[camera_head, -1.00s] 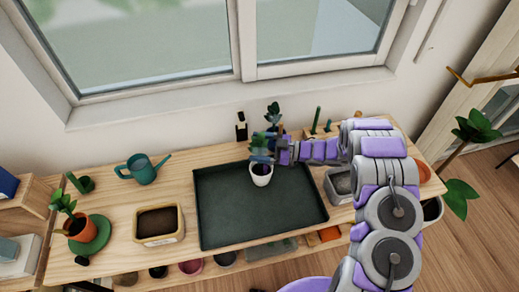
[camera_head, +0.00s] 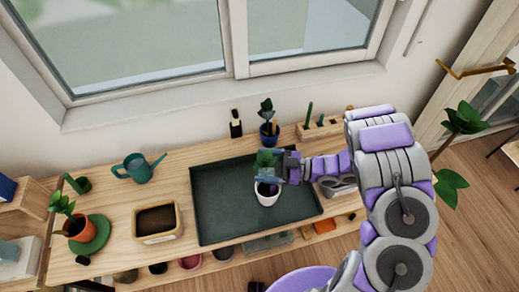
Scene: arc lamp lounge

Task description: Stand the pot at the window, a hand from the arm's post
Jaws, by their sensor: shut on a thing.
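A white pot (camera_head: 267,194) with a leafy green plant is at my gripper (camera_head: 272,170), over the dark tray. My gripper is shut on the potted plant; its fingers cover part of the plant above the rim, and exactly where they grip is hard to see. Whether the pot's base touches the tray is unclear. The window (camera_head: 310,66) runs along the wall behind the bench (camera_head: 112,192). A brass arm (camera_head: 480,69) sticks out at the upper right; its post is not clearly visible.
A blue pot with a plant (camera_head: 268,131) and a dark bottle (camera_head: 236,125) stand behind the tray (camera_head: 222,205). A teal watering can (camera_head: 137,168), a soil box (camera_head: 157,221) and an orange pot (camera_head: 77,228) are left. A wooden block (camera_head: 322,130) stands back right.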

